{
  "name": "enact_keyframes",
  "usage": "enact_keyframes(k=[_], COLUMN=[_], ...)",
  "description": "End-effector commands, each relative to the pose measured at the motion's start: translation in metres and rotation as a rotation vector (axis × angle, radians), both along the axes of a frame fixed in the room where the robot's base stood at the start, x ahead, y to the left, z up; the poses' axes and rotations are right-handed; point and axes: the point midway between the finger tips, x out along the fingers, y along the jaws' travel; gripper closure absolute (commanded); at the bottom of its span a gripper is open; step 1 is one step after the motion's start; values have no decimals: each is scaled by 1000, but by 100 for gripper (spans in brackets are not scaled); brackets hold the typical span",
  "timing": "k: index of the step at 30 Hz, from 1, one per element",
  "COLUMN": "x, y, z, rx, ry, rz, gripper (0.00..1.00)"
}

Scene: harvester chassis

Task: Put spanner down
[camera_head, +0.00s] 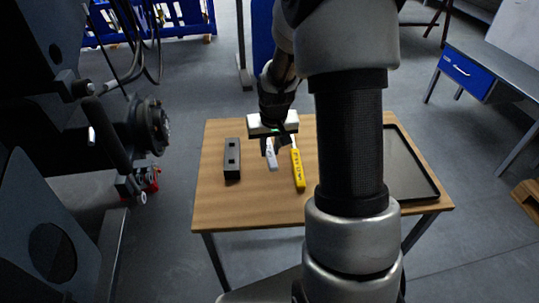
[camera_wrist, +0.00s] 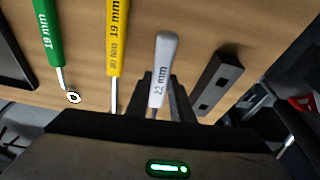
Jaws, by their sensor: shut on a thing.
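The grey-white spanner (camera_wrist: 162,70), marked 22 mm, stands between the two dark fingers of my gripper (camera_wrist: 160,98) in the wrist view. My gripper is shut on it. The spanner's handle (camera_head: 271,158) also shows under my gripper (camera_head: 271,143) in the head view, over the wooden table (camera_head: 255,205). I cannot tell whether it touches the table top. The lower end of the spanner is hidden by the fingers.
A yellow spanner (camera_head: 298,170) lies just right of the held one. A green spanner (camera_wrist: 48,35) shows in the wrist view. A black block with holes (camera_head: 232,160) is to the left. A black tray (camera_head: 428,190) is at the table's right. The front-left table area is clear.

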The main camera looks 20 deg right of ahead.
Motion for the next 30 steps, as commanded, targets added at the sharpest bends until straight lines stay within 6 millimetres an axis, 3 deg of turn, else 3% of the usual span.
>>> enact_keyframes(k=[5,16,17,20,30], x=[0,0,0,0,0], y=[0,0,0,0,0], z=[-26,-31,-30,-30,-25], rx=[0,0,0,0,0], ry=[1,-1,1,1,1], rz=[0,1,0,1,1], gripper=[100,100,76,61,61])
